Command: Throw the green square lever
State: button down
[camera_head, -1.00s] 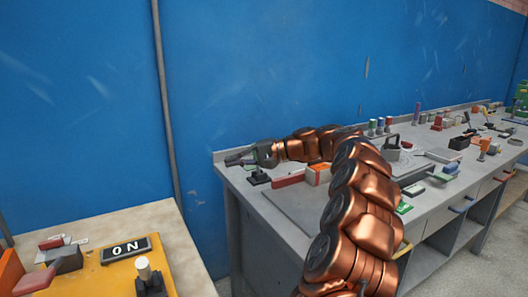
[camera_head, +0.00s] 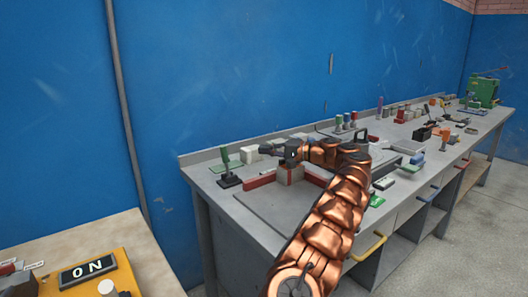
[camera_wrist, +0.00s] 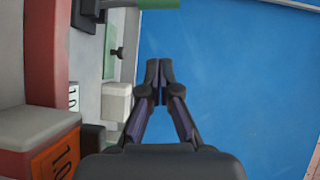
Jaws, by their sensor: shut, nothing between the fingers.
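A lever with a flat green square handle (camera_head: 225,158) stands at the near left end of the grey workbench. It rises from a black base (camera_head: 229,181), and its handle looks roughly upright. My gripper (camera_head: 266,150) is shut and empty, to the right of the lever and apart from it, above the bench near the wall. The shut fingers (camera_wrist: 159,70) show in the wrist view. A green piece (camera_wrist: 158,4) is cut off at the top edge there; I cannot tell for sure that it is the lever's handle.
A pale block (camera_head: 249,154) stands between the lever and my gripper. A red bar (camera_head: 259,181) lies in front of it. The blue wall (camera_head: 230,80) rises behind the bench. A yellow panel with an ON plate (camera_head: 88,271) is at lower left.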

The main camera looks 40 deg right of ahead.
aim_at(225, 161)
jog(key=w+a+f, duration=0.1)
jog(key=w+a, duration=0.6)
jog(key=shift+a, duration=0.25)
jog(key=shift+f+b, duration=0.1)
jog(key=shift+b, duration=0.2)
